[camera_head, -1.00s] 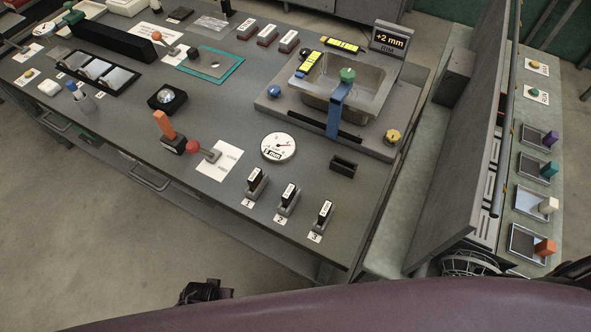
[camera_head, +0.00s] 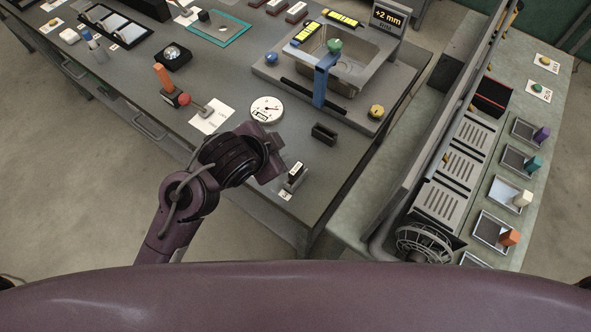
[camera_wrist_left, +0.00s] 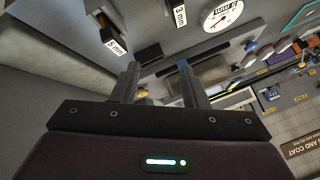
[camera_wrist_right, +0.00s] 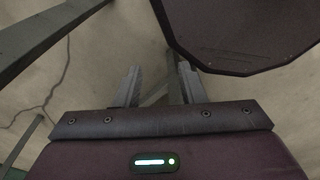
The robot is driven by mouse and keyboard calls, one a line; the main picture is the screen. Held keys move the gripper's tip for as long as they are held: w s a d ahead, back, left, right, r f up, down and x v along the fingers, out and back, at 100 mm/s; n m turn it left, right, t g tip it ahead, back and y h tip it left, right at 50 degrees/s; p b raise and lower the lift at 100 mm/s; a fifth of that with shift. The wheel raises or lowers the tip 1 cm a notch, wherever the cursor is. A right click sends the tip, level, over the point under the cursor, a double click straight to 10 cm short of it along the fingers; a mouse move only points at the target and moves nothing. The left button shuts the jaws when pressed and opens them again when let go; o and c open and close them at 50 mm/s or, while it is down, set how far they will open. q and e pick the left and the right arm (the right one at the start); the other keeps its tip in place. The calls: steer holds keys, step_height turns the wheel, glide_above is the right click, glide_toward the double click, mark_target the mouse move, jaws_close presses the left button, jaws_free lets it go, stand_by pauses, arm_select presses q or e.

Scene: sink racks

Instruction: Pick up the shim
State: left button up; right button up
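The shims are small dark upright blocks with white labels. One shim (camera_head: 295,175) shows at the front right of the grey bench in the head view, just right of my left arm. The other front shims are hidden behind that arm. In the left wrist view a block labelled 5 mm (camera_wrist_left: 113,41) is at the upper left, and another labelled block (camera_wrist_left: 180,14) is at the top. My left gripper (camera_wrist_left: 156,77) is open with nothing between its fingers, apart from both blocks. My right gripper (camera_wrist_right: 158,78) is open and empty over the floor, away from the bench.
A dial gauge (camera_head: 266,109) lies behind the shims. A dark slotted block (camera_head: 324,133) stands right of it. The sink (camera_head: 347,77) with a blue bar and a "+2 mm" display (camera_head: 388,19) is further back. Trays with coloured blocks (camera_head: 508,238) line the right side bench.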

arm_select(q)
steer(key=s+d+r+m+g+h, duration=0.1)
steer(key=d+r+m+h, duration=0.15)
steer(key=d+m, duration=0.5)
steer(key=s+d+r+m+h, duration=0.1)
steer(key=s+d+r+m, duration=0.1)
steer(key=d+r+m, duration=0.5)
steer(key=m+g+y, duration=0.3)
steer(key=m+y, duration=0.1)
steer(key=m, duration=1.2)
glide_toward(296, 169)
step_height(296, 169, down, 2)
steer(key=d, duration=0.2)
steer(key=shift+w+a+f+y, duration=0.1)
steer(key=shift+a+f+y, duration=0.1)
steer(key=shift+f, duration=0.3)
steer(key=shift+w+a+f+y, duration=0.1)
steer(key=shift+a+f+y, duration=0.05)
steer(key=shift+f, duration=0.4)
steer(key=shift+w+p+x, duration=0.25)
steer(key=shift+x, duration=1.25)
steer(key=shift+w+p+x, duration=0.2)
steer(key=shift+x, duration=1.3)
steer(key=shift+d+r, duration=0.1)
steer(key=shift+r, duration=0.05)
jaws_close()
